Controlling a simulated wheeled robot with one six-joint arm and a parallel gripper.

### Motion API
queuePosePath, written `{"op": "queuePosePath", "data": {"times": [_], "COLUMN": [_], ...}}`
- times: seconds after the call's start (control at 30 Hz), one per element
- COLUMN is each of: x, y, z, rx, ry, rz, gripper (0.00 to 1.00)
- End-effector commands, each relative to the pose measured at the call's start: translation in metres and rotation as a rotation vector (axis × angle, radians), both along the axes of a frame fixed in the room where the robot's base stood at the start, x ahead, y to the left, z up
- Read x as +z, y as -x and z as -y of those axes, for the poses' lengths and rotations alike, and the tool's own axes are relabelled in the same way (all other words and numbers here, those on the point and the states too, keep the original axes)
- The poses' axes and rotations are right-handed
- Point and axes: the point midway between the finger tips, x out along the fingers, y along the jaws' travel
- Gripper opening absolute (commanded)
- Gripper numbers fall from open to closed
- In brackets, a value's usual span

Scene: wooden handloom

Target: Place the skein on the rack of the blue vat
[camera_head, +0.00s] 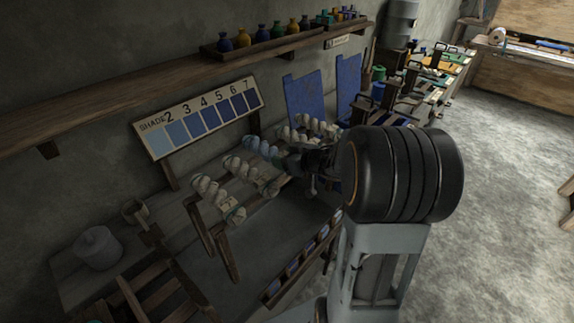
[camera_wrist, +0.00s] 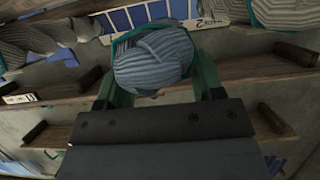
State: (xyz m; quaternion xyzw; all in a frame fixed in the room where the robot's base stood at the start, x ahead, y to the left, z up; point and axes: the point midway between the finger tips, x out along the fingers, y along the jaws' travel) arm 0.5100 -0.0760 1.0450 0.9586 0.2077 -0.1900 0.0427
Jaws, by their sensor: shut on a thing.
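My gripper (camera_wrist: 153,84) is shut on a pale grey-blue skein (camera_wrist: 152,58), its green fingers on either side of it in the wrist view. In the head view my gripper (camera_head: 308,162) is small and dark, beside the pale skeins on the bench, and my arm hides part of that area. The held skein cannot be told apart there. A blue vat and its rack cannot be made out with certainty; a row of dark vats with frames (camera_head: 402,100) stands farther back, partly behind my arm.
Several other skeins (camera_head: 207,188) hang on wooden pegs at the bench. A numbered shade board (camera_head: 200,118) and two blue panels (camera_head: 305,97) stand behind. A bottle shelf (camera_head: 180,72) runs along the wall.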

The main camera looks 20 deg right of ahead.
Motion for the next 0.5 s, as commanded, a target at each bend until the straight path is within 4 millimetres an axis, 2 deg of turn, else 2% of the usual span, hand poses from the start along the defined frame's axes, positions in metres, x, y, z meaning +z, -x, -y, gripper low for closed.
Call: {"op": "queuePosePath", "data": {"times": [0.03,0.2,0.5], "x": [-0.011,-0.025,-0.026], "y": [0.001,0.001,0.001], "z": [0.000,0.000,0.000], "rx": [0.000,-0.001,-0.001], "ry": [-0.003,-0.001,0.000], "rz": [-0.004,-0.002,0.000], "gripper": [0.34,0.34,0.34]}}
